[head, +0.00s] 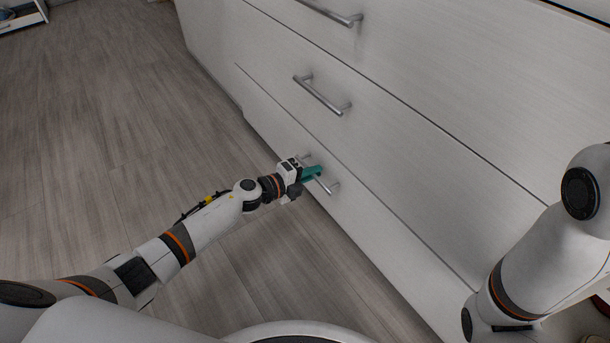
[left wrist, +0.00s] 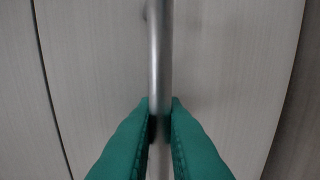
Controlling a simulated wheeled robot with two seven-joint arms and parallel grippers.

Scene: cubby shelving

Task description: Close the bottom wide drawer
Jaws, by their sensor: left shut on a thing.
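The bottom wide drawer (head: 372,232) is the lowest pale wood-grain front in the head view. Its front looks about flush with the drawer above; I cannot tell if a small gap is left. Its metal bar handle (head: 331,188) is partly hidden by my left gripper (head: 314,174). In the left wrist view the handle bar (left wrist: 160,50) runs upright between the green fingers of my left gripper (left wrist: 160,118), which are shut on it. My right arm shows at the right edge, but its gripper is out of the head view.
Another drawer (head: 390,150) with a bar handle (head: 322,95) is directly above, and a further handle (head: 330,13) is higher up. The wood floor (head: 110,120) left of the drawers is clear. A white shelf unit (head: 22,20) stands at the far top left.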

